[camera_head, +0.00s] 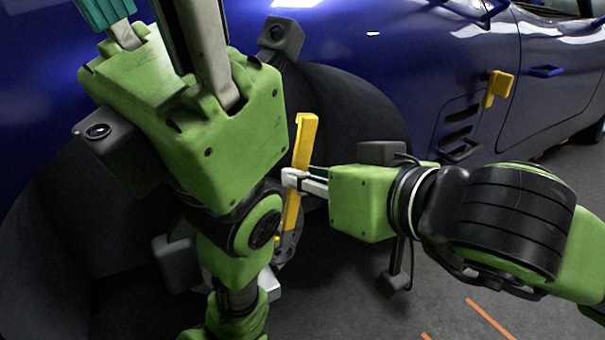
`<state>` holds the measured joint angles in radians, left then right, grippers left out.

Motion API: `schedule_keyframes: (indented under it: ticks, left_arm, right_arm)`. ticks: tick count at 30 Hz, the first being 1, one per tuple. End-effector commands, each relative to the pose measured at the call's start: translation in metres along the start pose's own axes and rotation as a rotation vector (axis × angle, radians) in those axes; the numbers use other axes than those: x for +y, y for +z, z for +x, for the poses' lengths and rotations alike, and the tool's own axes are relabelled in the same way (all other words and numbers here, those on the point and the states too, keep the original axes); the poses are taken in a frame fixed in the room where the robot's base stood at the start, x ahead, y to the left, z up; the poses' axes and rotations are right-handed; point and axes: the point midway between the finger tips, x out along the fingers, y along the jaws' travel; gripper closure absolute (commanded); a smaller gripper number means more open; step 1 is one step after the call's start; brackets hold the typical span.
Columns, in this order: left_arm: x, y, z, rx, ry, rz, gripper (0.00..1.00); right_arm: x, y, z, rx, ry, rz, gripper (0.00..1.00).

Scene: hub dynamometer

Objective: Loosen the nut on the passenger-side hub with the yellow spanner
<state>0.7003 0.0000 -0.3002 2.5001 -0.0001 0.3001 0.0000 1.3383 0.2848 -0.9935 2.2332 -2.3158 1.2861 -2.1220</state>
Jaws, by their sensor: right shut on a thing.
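The yellow spanner (302,150) stands nearly upright in front of the dark wheel arch, leaning slightly right at its top. My right gripper (291,179) comes in from the right and is shut on the spanner around its middle. The spanner's lower end reaches the grey hub (288,246), which is partly hidden behind my left arm. The nut is too hidden to make out, and I cannot tell whether the spanner is seated on it.
The blue car (410,50) fills the background, with a black wheel arch (355,105) around the hub. A yellow block (499,88) sticks out from its side at the right. Grey floor (400,315) with orange stripes (490,318) is open at lower right. My left arm stands close left of the spanner.

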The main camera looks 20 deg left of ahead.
Motion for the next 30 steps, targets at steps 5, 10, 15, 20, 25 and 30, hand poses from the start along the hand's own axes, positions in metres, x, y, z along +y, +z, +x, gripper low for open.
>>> schedule_keyframes:
  ticks: [5,10,15,20,25,30]
  left_arm:
    - [0.001,-0.001,-0.004,0.000,0.000,0.000,0.60]
    - [0.001,-0.002,-0.006,0.000,0.000,0.000,0.60]
    - [0.002,-0.003,-0.008,0.000,0.000,0.000,0.60]
    - [0.002,-0.003,-0.009,0.000,0.000,0.000,0.60]
    - [0.002,-0.003,-0.009,0.000,0.000,0.000,0.60]
    - [0.002,-0.003,-0.009,0.000,0.000,0.000,0.60]
  right_arm:
    - [0.000,0.003,-0.009,0.004,0.000,-0.002,1.00]
    - [0.000,0.006,-0.017,0.004,0.000,-0.001,1.00]
    - [0.000,0.009,-0.024,0.004,0.000,-0.002,1.00]
    - [0.000,0.011,-0.029,0.003,0.000,-0.001,1.00]
    - [0.000,0.011,-0.029,0.003,0.000,-0.001,1.00]
    - [0.000,0.011,-0.029,0.003,0.000,-0.001,1.00]
